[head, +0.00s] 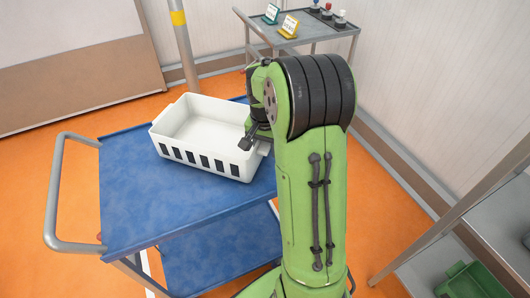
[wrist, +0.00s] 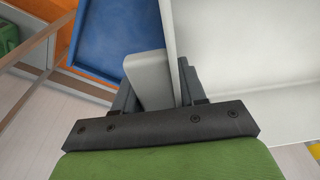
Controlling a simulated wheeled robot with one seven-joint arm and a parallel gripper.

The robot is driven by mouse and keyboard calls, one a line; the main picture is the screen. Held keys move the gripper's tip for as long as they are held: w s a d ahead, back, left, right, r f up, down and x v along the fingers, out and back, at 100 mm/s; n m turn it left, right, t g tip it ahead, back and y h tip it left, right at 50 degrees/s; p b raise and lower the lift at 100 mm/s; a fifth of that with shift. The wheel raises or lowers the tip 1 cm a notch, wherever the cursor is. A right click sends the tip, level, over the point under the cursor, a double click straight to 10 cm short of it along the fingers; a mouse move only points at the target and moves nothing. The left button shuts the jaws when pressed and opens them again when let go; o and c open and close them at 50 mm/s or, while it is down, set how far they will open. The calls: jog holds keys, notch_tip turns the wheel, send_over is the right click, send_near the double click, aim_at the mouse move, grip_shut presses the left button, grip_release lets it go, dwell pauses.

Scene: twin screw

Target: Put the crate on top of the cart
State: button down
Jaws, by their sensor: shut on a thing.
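The white crate (head: 205,128), with black slots along its near side, is over the blue top of the cart (head: 130,190) in the head view. I cannot tell whether its base touches the cart top. My gripper (head: 248,140) is shut on the crate's right end wall. In the wrist view the jaws of my gripper (wrist: 160,85) close around the rim and handle of the crate (wrist: 240,50). The blue cart top (wrist: 105,35) shows beyond it. My green arm hides part of the crate's right end and the cart's right side.
A grey table (head: 310,30) at the back holds yellow and green stands and several knobs. A post (head: 183,45) rises behind the crate. The cart's handle (head: 60,190) sticks out left. A grey shelf (head: 480,220) with a green bin (head: 470,279) stands at right.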

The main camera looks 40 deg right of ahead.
jog(key=shift+f, duration=0.35)
jog(key=shift+r, duration=0.1)
jog(key=c, duration=0.6)
grip_release()
jog(key=shift+c, duration=0.2)
